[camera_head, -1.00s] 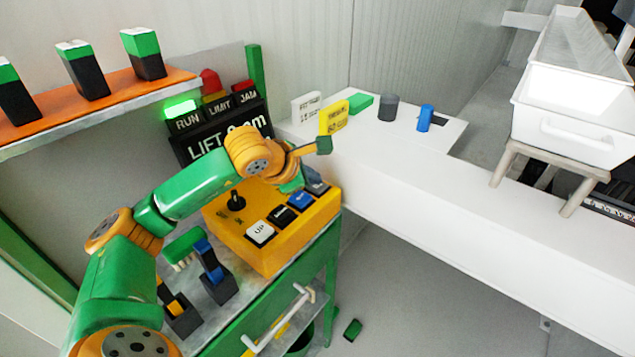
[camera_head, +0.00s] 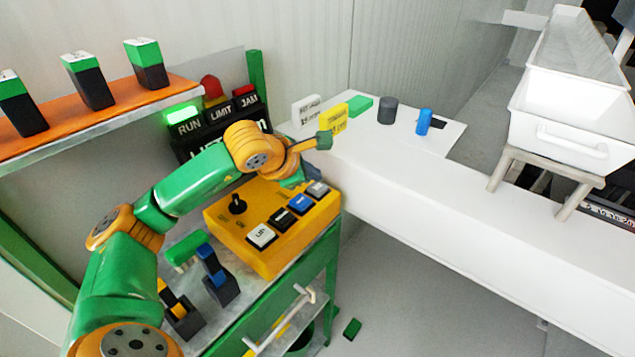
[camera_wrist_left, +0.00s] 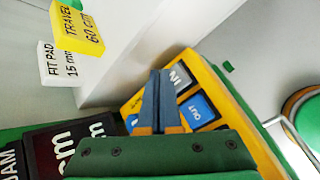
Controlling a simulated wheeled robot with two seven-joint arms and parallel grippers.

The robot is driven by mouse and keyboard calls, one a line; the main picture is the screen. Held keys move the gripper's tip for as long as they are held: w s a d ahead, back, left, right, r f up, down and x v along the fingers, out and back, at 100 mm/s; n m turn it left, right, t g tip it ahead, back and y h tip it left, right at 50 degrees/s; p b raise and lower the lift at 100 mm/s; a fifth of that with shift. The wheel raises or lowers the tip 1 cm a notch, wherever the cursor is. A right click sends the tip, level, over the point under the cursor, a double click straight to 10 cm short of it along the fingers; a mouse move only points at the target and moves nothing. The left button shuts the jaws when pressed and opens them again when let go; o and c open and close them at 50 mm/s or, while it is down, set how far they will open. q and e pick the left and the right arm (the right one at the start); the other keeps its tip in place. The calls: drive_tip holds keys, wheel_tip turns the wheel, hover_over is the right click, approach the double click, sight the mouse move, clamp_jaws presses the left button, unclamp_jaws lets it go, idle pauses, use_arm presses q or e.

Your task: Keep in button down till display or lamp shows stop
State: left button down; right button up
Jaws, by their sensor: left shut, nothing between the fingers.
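The yellow control box (camera_head: 275,250) stands on the bench with a row of buttons. The grey IN button (camera_head: 318,190) is at the far end, beside the blue OUT button (camera_head: 301,204). My left gripper (camera_head: 294,181) is shut and empty, close by the IN end of the box. In the wrist view its shut fingers (camera_wrist_left: 160,78) point beside the IN button (camera_wrist_left: 181,76); I cannot tell if they touch it. The RUN lamp (camera_head: 184,122) glows green. The LIMIT (camera_head: 219,112) and JAM (camera_head: 247,100) lamps look unlit. My arm hides most of the LIFT display (camera_head: 200,150).
A white ledge (camera_head: 400,190) runs to the right, with a yellow TRAVEL block (camera_head: 335,120), a white FIT PAD block (camera_head: 304,108) and blue cylinder (camera_head: 424,122). An orange shelf (camera_head: 115,102) hangs at left.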

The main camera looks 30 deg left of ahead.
sight(313, 189)
use_arm(q)
drive_tip(key=shift+r, duration=0.1)
wheel_tip(313, 189, up, 5)
drive_tip(key=p, duration=0.4)
idle(0.5)
